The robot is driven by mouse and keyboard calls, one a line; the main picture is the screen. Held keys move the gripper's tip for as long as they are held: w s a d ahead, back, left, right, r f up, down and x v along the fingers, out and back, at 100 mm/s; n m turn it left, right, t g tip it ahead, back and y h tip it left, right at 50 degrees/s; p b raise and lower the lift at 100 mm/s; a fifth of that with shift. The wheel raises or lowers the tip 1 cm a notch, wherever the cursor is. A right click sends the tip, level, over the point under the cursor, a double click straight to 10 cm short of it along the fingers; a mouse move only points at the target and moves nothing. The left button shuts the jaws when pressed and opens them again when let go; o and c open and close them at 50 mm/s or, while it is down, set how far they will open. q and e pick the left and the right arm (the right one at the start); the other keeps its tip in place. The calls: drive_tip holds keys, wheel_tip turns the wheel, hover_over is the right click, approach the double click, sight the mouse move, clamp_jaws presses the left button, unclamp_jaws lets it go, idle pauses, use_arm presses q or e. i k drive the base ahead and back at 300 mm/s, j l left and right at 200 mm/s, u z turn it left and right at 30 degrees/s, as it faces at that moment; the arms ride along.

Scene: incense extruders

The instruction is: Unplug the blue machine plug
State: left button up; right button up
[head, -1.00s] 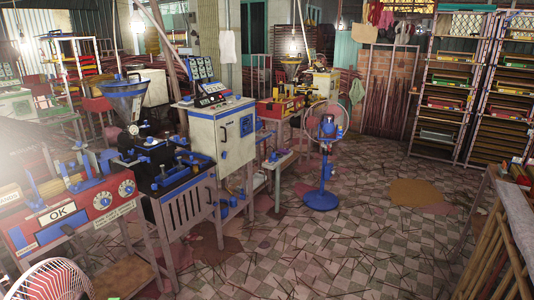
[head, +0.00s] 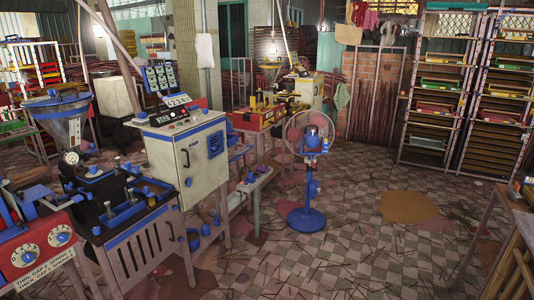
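A blue and black extruder machine (head: 125,205) with a blue-rimmed hopper (head: 62,118) stands at the left on a metal frame. Neither of my grippers shows in the head view.
A blue standing fan (head: 307,215) stands mid-floor. A red dial panel (head: 45,245) is at the near left, a wooden table (head: 522,215) at the right edge. Shelving racks (head: 435,105) line the back right. The tiled floor in the middle is mostly clear, with scattered thin sticks.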

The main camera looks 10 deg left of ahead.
sight(142, 115)
drive_tip(key=i+u, duration=0.45)
drive_tip(key=i+l+u, duration=0.2)
drive_tip(key=i+u, duration=0.25)
drive_tip(key=i+l+u, duration=0.25)
drive_tip(key=u, duration=0.2)
